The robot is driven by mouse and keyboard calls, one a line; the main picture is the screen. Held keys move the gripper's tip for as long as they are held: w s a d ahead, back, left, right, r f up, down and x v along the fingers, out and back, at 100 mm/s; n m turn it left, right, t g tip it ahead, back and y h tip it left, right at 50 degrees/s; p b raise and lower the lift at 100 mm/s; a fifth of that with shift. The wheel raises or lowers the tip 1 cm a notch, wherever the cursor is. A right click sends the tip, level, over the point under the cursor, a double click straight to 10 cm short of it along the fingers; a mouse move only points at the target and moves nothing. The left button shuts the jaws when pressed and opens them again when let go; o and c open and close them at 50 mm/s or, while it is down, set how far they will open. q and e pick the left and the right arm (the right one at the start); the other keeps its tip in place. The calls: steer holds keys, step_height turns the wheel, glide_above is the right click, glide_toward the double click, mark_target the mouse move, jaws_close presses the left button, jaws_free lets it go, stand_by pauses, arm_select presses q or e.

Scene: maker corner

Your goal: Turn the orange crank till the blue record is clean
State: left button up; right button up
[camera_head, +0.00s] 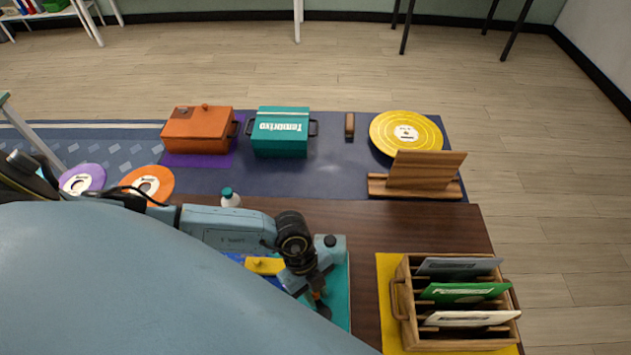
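My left gripper (318,300) points down at the right side of a teal device (340,262) on the brown table. Its fingers are small and dark here, and I cannot tell whether they are apart or closed. A small orange-brown piece, possibly the orange crank (322,308), shows right at the fingertips; whether they grip it is unclear. A blue surface that may be the blue record (291,281) shows partly beside a yellow piece (265,265). My arm and body hide most of the device and the record. My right gripper is out of view.
An orange box (198,130), a teal box (281,133), a yellow disc (405,133) and a wooden stand (420,180) are on the dark mat (330,182). A wooden rack (402,315) with sleeves stands front right. A small white bottle (230,199) stands behind my arm.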

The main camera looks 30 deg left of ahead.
arm_select(q)
jaws_close()
